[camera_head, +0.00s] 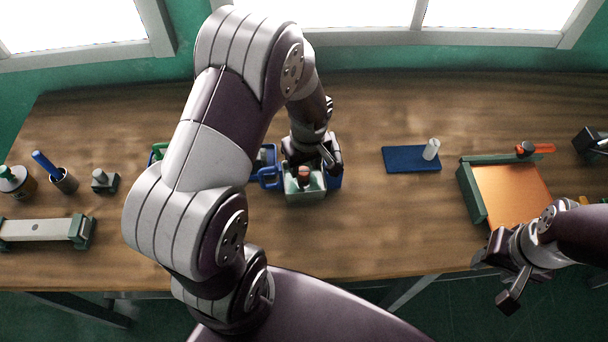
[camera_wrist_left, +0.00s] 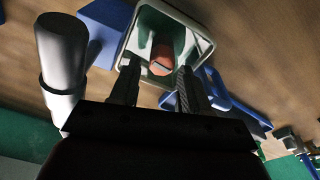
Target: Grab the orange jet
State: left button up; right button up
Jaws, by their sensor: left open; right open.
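An orange jet (camera_head: 304,175), a short orange-red piece, stands in a small light-rimmed container (camera_head: 306,194). In the left wrist view the jet (camera_wrist_left: 162,58) shows inside the container's pale rim (camera_wrist_left: 205,42). My left gripper (camera_head: 313,165) is over the container. In the left wrist view its open fingers (camera_wrist_left: 157,74) point at the jet, one on each side; I cannot tell if they touch it. The jet's lower part is partly hidden. My right gripper (camera_head: 497,272) is open and empty at the table's front edge, bottom right.
Blue bins (camera_head: 268,178) stand close left of the container, partly behind my left arm. A blue mat (camera_head: 402,159) with a pale cylinder (camera_head: 431,149) lies to the right. Farther right is a green-edged orange tray (camera_head: 470,195). The table between container and tray's front is clear.

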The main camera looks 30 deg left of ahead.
aim_at(304, 171)
pick_arm(q)
jog(key=f, duration=0.5)
jog(key=shift+a, duration=0.2)
grip_shut()
jog(key=shift+r, duration=0.15)
